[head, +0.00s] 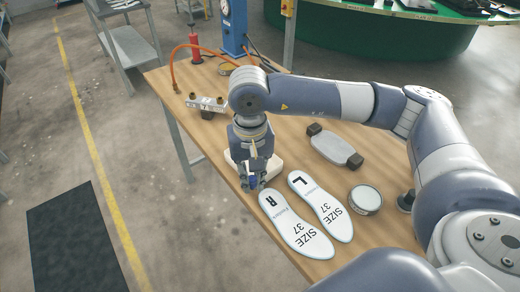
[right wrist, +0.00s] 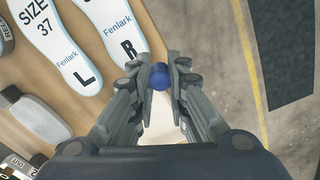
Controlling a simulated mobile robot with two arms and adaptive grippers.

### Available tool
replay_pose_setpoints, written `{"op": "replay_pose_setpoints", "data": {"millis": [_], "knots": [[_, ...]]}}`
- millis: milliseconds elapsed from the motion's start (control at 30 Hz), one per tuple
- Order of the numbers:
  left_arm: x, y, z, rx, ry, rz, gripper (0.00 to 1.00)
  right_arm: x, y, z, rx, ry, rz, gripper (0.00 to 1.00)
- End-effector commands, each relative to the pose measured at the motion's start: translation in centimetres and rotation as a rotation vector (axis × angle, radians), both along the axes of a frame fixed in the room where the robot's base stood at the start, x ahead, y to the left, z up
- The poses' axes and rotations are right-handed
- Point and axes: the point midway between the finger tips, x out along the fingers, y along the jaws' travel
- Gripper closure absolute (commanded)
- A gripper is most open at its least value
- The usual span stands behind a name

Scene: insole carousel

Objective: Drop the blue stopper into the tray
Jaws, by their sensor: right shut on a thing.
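My right gripper (head: 253,184) is above the near left edge of the wooden table, pointing down. In the right wrist view its fingers (right wrist: 160,78) are shut on the blue stopper (right wrist: 159,70), one on each side. The stopper also shows as a small blue patch in the head view. A low cream-white object, perhaps the tray (head: 273,167), is partly hidden behind the gripper; a pale part of it shows between the fingers in the wrist view (right wrist: 158,132). I cannot see its inside. My left gripper is not in view.
Two white insoles, R (head: 294,226) and L (head: 319,203), lie right of the gripper. A grey block with dark ends (head: 335,149), a round tin (head: 366,199) and a metal fitting (head: 206,103) are also on the table (head: 180,77). A dark mat (head: 75,240) lies on the floor.

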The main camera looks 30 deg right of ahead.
Motion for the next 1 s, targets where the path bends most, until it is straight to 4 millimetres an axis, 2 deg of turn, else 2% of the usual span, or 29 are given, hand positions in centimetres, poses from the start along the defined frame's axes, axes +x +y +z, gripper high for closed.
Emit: {"op": "replay_pose_setpoints", "data": {"millis": [33,200,400,600,800,1000], "knots": [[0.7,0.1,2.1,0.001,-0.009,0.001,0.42,1.1,-0.2,1.7,0.002,0.004,-0.059,1.00],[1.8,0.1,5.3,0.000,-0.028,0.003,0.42,4.4,-1.2,3.5,0.001,0.006,-0.256,1.00],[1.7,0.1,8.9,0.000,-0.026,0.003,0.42,7.6,-3.1,5.1,0.000,0.006,-0.492,1.00],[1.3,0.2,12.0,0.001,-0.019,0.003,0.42,9.7,-5.1,5.8,0.001,0.008,-0.709,1.00],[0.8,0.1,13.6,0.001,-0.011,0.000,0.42,10.6,-6.6,5.8,0.000,0.005,-0.845,1.00],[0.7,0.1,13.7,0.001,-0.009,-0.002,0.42,10.9,-7.1,5.3,0.002,0.003,-0.887,1.00]]}}
